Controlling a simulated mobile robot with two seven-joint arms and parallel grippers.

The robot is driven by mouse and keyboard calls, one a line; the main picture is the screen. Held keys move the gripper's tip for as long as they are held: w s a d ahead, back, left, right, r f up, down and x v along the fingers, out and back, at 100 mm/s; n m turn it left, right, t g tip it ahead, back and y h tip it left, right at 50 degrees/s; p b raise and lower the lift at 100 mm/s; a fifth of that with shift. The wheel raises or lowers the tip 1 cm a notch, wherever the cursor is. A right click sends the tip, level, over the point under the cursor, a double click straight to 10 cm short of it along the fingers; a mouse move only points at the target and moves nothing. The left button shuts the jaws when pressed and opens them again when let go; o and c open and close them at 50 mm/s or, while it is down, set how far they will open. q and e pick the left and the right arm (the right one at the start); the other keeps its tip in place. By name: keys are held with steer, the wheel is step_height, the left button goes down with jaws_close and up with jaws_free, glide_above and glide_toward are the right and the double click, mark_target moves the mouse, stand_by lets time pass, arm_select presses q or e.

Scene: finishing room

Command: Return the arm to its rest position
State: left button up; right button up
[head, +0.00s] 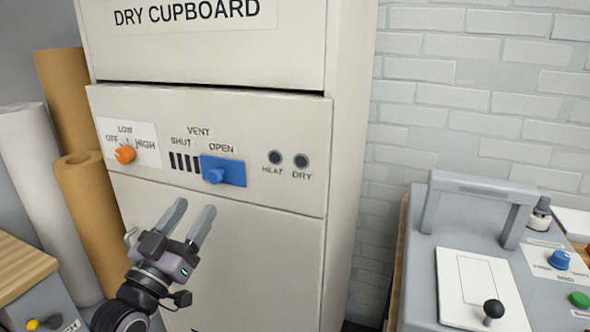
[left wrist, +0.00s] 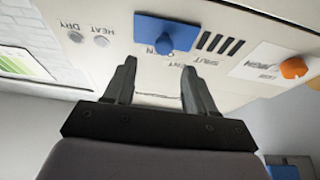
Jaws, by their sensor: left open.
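My left gripper (head: 187,222) is open and empty, in front of the dry cupboard (head: 230,240) and below its control panel. In the left wrist view the two fingers of my left gripper (left wrist: 157,80) stand apart, with the upside-down panel beyond them. The blue vent slider (head: 222,171) sits at the OPEN end, covering the right part of the vent; it also shows in the left wrist view (left wrist: 167,34). The orange knob (head: 125,155) is at the panel's left, under the LOW label. My right gripper is not in view.
Rolls of brown (head: 85,195) and white paper (head: 50,190) stand at the left beside a wooden-topped bench (head: 20,262). A grey machine (head: 440,235) with a handle, a black-knobbed lever and buttons stands at the right. Free space lies before the cupboard's lower door.

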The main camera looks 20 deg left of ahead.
arm_select(q)
steer(key=s+d+f+g, duration=0.2)
steer(key=d+f+g, duration=0.1)
steer(key=f, duration=0.6)
steer(key=s+d+f+g, duration=0.2)
steer(key=s+f+g, duration=0.1)
steer(key=f, duration=0.6)
steer(key=s+d+f+g, duration=0.3)
steer(key=s+f, duration=0.4)
steer(key=f, duration=0.1)
steer(key=s+d+f+m+g+p, duration=0.1)
steer(key=s+d+f+g, duration=0.2)
steer(key=s+f, duration=0.3)
steer(key=shift+s+d+f, duration=0.15)
steer(key=shift+s+f, duration=0.2)
steer(key=shift+f, duration=0.6)
